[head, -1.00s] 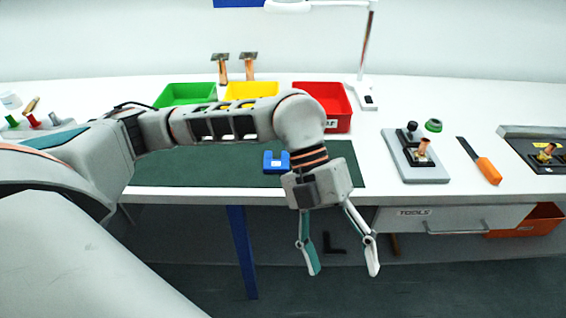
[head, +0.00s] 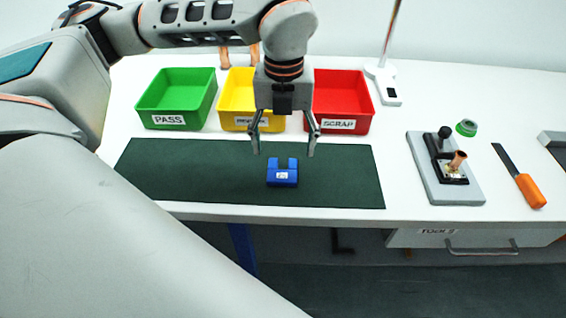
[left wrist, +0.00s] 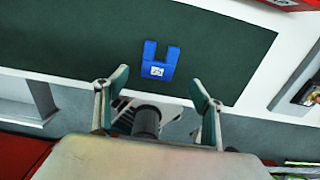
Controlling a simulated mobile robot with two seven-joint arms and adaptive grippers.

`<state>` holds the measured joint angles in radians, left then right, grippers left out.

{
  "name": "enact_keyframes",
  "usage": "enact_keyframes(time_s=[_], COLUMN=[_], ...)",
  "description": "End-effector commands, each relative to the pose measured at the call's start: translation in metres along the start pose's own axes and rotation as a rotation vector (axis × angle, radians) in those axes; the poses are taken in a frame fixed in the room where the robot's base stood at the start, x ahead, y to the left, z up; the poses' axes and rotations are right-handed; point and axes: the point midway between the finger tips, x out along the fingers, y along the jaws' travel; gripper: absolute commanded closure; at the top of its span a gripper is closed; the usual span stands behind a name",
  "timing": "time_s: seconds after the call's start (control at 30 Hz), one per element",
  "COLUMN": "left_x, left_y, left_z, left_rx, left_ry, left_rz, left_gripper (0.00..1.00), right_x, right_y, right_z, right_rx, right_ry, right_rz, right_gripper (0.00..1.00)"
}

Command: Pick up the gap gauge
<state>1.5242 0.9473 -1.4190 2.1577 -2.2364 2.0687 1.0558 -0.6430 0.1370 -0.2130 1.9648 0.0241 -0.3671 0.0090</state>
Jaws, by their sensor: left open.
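The gap gauge (head: 283,178) is a small blue U-shaped block with a white label, lying on the dark green mat (head: 340,188). Its two prongs point away from the front edge of the bench. My left gripper (head: 285,150) is open and empty, with its fingers pointing down above and just behind the gauge in the head view. In the left wrist view the gauge (left wrist: 159,62) lies on the mat beyond the open fingers, in line with the space between them, and apart from them. My right gripper is not in view.
Green (head: 176,100), yellow (head: 238,112) and red (head: 345,105) bins stand behind the mat, close to my left gripper. A grey fixture (head: 440,180), a green ring (head: 467,127) and an orange-handled file (head: 530,190) lie to the right. The mat around the gauge is clear.

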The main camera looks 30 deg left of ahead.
Motion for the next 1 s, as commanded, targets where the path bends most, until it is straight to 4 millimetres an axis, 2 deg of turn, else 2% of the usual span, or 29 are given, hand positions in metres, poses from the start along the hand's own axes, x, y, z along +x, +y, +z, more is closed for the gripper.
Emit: enact_keyframes(time_s=[0.23,0.6,0.87,0.97,1.0], left_x=[0.025,0.07,0.074,0.074,0.074], left_y=[0.001,0.003,0.003,0.003,0.003], left_z=[0.0,0.003,0.003,0.003,0.003], left_rx=[0.0,0.0,0.001,0.001,0.001], left_ry=[0.003,0.002,0.001,0.001,0.001], left_rz=[0.002,0.001,0.0,0.0,0.0], left_gripper=[0.32,0.32,0.32,0.53,0.63], right_x=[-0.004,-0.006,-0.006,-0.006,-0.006], right_y=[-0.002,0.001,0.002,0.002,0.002], right_z=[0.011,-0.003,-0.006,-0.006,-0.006], right_rx=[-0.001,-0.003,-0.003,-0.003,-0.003], right_ry=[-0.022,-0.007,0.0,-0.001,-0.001], right_rz=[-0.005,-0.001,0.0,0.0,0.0], right_gripper=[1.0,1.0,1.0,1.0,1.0])
